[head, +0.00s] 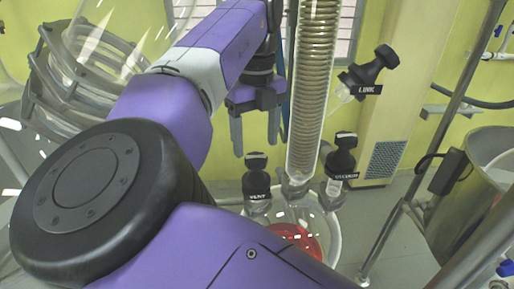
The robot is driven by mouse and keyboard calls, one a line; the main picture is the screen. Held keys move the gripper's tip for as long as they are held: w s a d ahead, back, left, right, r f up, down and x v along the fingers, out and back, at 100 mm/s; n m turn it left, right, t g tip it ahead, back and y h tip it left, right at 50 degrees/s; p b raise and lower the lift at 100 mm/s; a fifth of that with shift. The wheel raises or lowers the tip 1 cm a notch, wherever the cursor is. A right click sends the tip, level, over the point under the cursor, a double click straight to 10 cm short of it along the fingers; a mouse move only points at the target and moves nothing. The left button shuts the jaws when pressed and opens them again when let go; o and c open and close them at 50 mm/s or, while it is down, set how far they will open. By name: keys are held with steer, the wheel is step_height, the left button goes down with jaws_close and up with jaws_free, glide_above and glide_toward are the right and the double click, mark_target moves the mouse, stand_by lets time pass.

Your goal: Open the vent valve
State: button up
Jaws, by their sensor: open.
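The vent valve (257,177) has a black knob and a black tag reading VENT. It stands upright on a glass neck, left of the foot of the coiled glass condenser. My gripper (255,138) is above it and a little to its left, fingers pointing down, open, with nothing seen between the fingers. In the picture the fingertips end close above the knob; I cannot tell the true gap in depth. My purple arm hides the lower left of the glassware.
The coiled condenser (314,90) rises just right of my gripper. A vacuum valve (341,160) stands to its right, and a valve tagged LINK (369,72) sits higher up. A red part (296,240) lies below. Metal poles and a steel vessel (482,190) are at right.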

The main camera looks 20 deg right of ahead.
mark_target(256, 157)
steer(key=shift+f+p, duration=0.3)
steer(key=shift+f, duration=1.45)
steer(key=c, duration=1.4)
